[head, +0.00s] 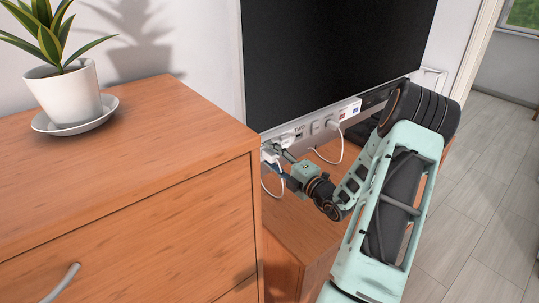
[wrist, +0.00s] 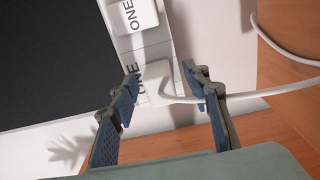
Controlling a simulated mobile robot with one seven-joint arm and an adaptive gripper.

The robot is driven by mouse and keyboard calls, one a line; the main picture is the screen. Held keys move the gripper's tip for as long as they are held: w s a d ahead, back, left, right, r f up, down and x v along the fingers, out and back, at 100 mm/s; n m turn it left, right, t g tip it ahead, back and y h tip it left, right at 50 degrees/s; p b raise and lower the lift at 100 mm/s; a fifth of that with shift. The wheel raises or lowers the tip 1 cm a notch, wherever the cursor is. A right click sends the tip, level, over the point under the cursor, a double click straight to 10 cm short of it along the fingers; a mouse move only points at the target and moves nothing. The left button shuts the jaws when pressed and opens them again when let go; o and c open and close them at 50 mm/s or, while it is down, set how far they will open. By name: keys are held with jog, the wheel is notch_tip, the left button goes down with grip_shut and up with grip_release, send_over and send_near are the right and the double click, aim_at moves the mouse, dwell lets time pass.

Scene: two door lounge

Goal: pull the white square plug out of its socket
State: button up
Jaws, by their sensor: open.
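The white square plug (wrist: 157,80) sits at the white power strip below the dark screen, with a white cable running off to the right. My gripper (wrist: 162,78) is open in the wrist view, with one blue-padded finger on each side of the plug. Whether either finger touches it cannot be told. In the head view my gripper (head: 274,156) is at the left end of the power strip (head: 300,133), just past the dresser's corner, and largely hides the plug there.
A second white square piece (wrist: 132,14) sits on the strip near the plug. Another plug (head: 333,125) with a hanging cable is further right. The wooden dresser (head: 150,130) with a potted plant (head: 65,90) stands close left. The large screen (head: 330,60) is above.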

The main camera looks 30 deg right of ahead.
aim_at(276, 159)
grip_shut()
dwell(0.3)
jog(key=shift+s, duration=0.1)
jog(key=shift+s+d+p, duration=0.2)
jog(key=shift+s+p, duration=0.45)
jog(key=shift+s, duration=0.8)
jog(key=shift+s+d+p, duration=0.2)
jog(key=shift+s+p, duration=0.4)
jog(key=shift+s, duration=0.8)
